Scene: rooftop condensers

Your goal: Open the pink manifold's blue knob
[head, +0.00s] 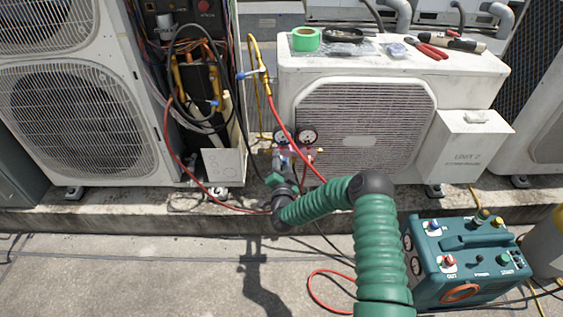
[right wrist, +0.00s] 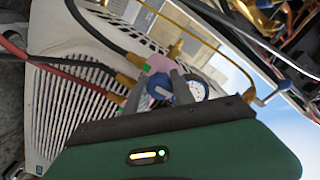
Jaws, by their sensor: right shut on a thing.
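The pink manifold (head: 307,154) hangs in front of the white condenser's left edge in the head view, with two round gauges (head: 308,136) above it. The pink body (right wrist: 160,64) also shows in the right wrist view, with a gauge (right wrist: 199,91) beside it. My right gripper (head: 284,160) reaches it from below. In the right wrist view its two dark fingers are shut on the blue knob (right wrist: 160,89), one on each side. The arm and gripper hide part of the manifold in the head view. My left gripper is not in view.
Red, yellow and dark hoses run around the manifold. A white condenser (head: 472,72) stands behind, with green tape (head: 306,39) and red-handled pliers (head: 427,50) on top. A teal pump unit (head: 470,262) sits at the lower right. Concrete floor at the lower left is mostly clear.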

